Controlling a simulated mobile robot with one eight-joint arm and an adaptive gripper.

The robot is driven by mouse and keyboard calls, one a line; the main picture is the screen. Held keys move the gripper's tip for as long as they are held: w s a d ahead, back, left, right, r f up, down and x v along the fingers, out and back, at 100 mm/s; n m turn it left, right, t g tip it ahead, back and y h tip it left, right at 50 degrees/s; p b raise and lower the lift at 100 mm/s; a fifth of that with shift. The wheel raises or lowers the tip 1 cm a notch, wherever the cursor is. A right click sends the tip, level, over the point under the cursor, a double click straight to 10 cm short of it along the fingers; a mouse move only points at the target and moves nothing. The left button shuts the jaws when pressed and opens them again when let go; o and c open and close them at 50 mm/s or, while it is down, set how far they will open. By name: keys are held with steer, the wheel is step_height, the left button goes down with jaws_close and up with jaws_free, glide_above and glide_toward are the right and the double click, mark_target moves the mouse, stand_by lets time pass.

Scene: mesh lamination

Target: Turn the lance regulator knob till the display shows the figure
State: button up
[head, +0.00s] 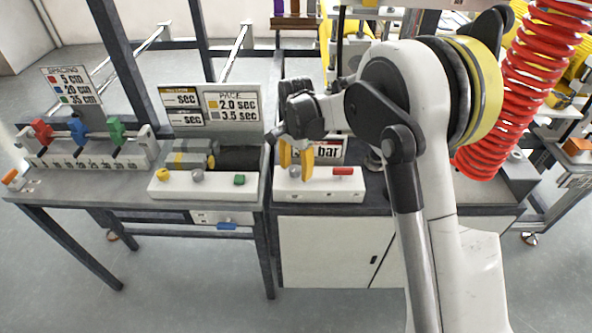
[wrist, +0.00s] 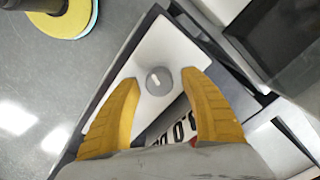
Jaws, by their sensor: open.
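The lance regulator knob is a round grey knob with a pale pointer mark; in the wrist view the knob (wrist: 159,81) sits on a white panel (wrist: 168,48). My gripper (wrist: 161,77) is open, its two yellow fingers on either side of the knob with gaps showing. Whether its tips are down at knob height I cannot tell. In the head view my gripper (head: 296,158) hangs over the left end of the white control box (head: 318,194). The display (head: 328,153) behind reads "bar", its figure hidden by the fingers. In the wrist view the display (wrist: 185,128) is partly covered.
A red handle (head: 342,171) lies on the same box, right of the knob. Left of it stands another white box (head: 207,191) with yellow, grey and green controls. Further left is a spacing rail with red, blue and green clamps (head: 78,128). Floor in front is clear.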

jaws_close()
steer(key=shift+n, duration=0.3)
steer(key=n, duration=0.9)
steer(key=shift+a, duration=0.15)
steer(key=n, duration=0.5)
steer(key=shift+a+p, duration=0.1)
steer(key=shift+p, duration=0.2)
steer(key=n, duration=0.5)
steer(key=shift+s, duration=0.1)
steer(key=shift+n, duration=0.3)
